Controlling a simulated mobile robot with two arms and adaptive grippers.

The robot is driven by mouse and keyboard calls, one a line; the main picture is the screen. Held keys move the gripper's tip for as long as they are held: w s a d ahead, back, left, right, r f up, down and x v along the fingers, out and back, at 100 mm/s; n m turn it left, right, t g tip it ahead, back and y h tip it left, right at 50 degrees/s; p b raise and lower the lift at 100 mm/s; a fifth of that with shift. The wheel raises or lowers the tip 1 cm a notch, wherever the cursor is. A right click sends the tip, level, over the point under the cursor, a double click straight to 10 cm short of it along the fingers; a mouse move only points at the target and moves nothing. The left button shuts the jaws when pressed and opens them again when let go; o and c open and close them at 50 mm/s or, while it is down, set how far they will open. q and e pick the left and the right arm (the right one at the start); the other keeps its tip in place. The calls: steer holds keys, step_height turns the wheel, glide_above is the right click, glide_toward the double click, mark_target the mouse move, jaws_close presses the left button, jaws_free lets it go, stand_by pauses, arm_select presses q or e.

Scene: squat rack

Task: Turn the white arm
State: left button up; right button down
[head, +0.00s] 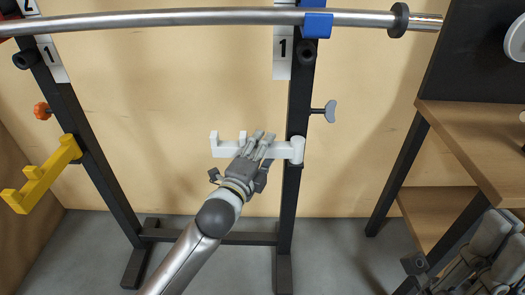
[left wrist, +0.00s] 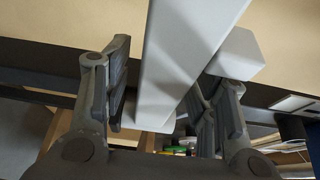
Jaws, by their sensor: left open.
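The white arm (head: 222,149) is a bar with an upturned left end, mounted on the rack's right post. It points left across the front of the rack. My left gripper (head: 262,140) is at the bar, between its upturned end and the post, and hides part of it. In the left wrist view the white arm (left wrist: 183,45) runs between the two spread fingers of the left gripper (left wrist: 165,85). I cannot tell whether either finger touches it. Grey parts of my right arm and gripper (head: 470,262) show at the lower right; its jaws are unclear.
A yellow arm (head: 42,178) sits on the left post. A steel barbell (head: 180,18) lies across the top of the rack. A grey-blue knob (head: 329,111) sticks out right of the right post (head: 290,205). A wooden shelf unit (head: 480,135) stands at the right.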

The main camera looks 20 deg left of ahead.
arm_select(q)
jaws_close()
stand_by(0.4)
